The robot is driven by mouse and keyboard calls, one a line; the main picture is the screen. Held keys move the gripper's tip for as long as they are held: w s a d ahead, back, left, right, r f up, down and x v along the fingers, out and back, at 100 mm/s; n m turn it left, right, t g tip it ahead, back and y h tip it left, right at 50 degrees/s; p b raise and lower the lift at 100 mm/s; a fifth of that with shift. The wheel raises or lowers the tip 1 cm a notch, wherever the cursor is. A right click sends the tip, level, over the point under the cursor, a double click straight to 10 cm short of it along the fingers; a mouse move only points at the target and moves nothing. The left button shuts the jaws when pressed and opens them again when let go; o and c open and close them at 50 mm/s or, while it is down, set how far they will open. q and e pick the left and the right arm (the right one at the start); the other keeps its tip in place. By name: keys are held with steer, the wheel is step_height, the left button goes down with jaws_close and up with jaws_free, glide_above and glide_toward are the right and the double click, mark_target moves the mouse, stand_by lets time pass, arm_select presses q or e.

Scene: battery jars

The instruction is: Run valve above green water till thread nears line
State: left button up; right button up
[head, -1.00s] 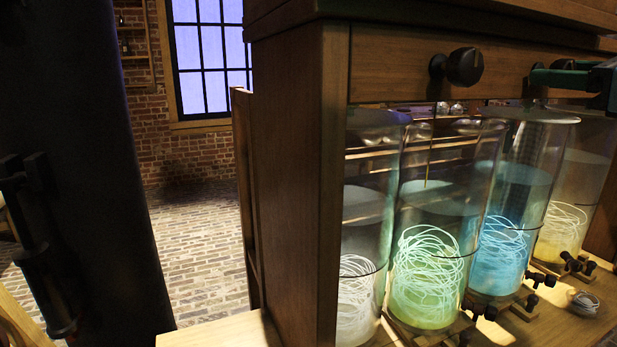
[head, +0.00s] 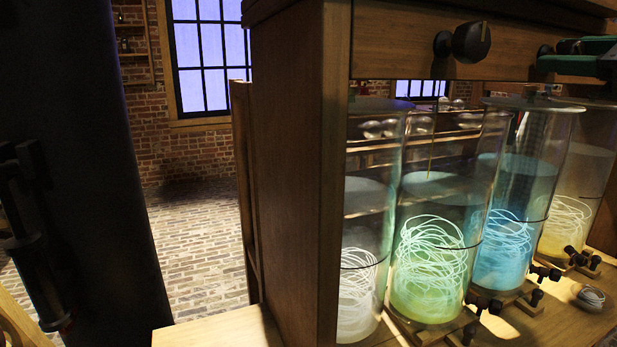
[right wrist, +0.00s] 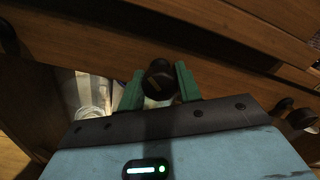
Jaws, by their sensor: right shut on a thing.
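The green-water jar (head: 436,245) is a tall glass cylinder, second from the left. A pale thread tangle (head: 430,268) lies in its lower part and rises above the dark line (head: 450,247) around the glass. A thin rod (head: 431,150) hangs above the water. A dark round valve knob (head: 472,42) is on the wooden board above. My right gripper (head: 572,56) is at the same board, farther right. In the right wrist view its green fingers (right wrist: 160,88) are shut on a dark knob (right wrist: 160,78) with a pale mark. My left gripper is not in view.
A whitish jar (head: 360,265) stands left of the green one, with a blue jar (head: 505,230) and a yellowish jar (head: 572,190) to its right. Small dark taps (head: 485,305) sit at their bases. A wooden cabinet side (head: 295,180) blocks the left.

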steer(key=m, duration=0.7)
steer(key=m+p, duration=0.1)
steer(key=m, duration=0.1)
steer(key=shift+m, duration=0.8)
steer(key=o, duration=1.1)
steer(key=shift+o, duration=0.2)
